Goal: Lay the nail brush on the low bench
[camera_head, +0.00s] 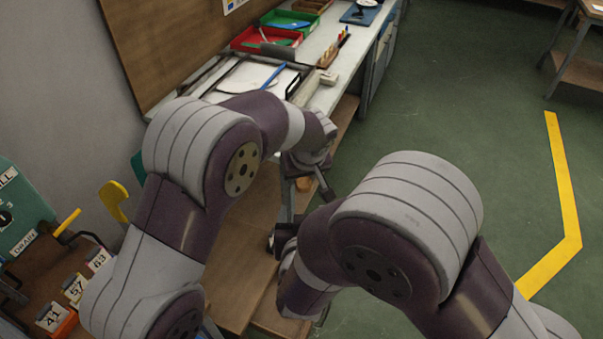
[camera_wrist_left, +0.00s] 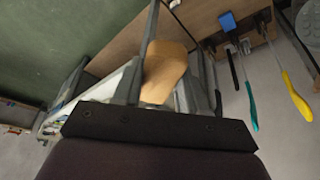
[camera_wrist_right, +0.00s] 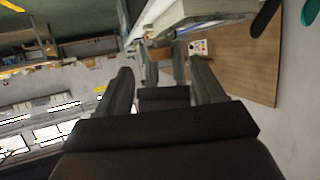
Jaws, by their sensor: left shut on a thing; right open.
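The nail brush, a tan wooden block, shows in the left wrist view (camera_wrist_left: 163,76) between the fingers of my left gripper (camera_wrist_left: 170,70). In the head view a small part of the brush (camera_head: 304,184) shows at my left gripper (camera_head: 306,178), which is shut on it. The brush's bristles are not clearly visible. A brown wooden surface, apparently the low bench (camera_head: 232,272), lies below and behind my arms, partly hidden by them. My right gripper (camera_head: 283,240) is nearer the camera and lower in the picture; in the right wrist view its fingers (camera_wrist_right: 162,88) are apart and empty.
A workbench with a red tray (camera_head: 267,39), a green tray (camera_head: 290,22) and a blue pen-like item (camera_head: 272,76) stands along the wall. Yellow- and teal-handled tools (camera_wrist_left: 296,98) show in the left wrist view. Number cards (camera_head: 75,287) stand at lower left. Green floor is open at right.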

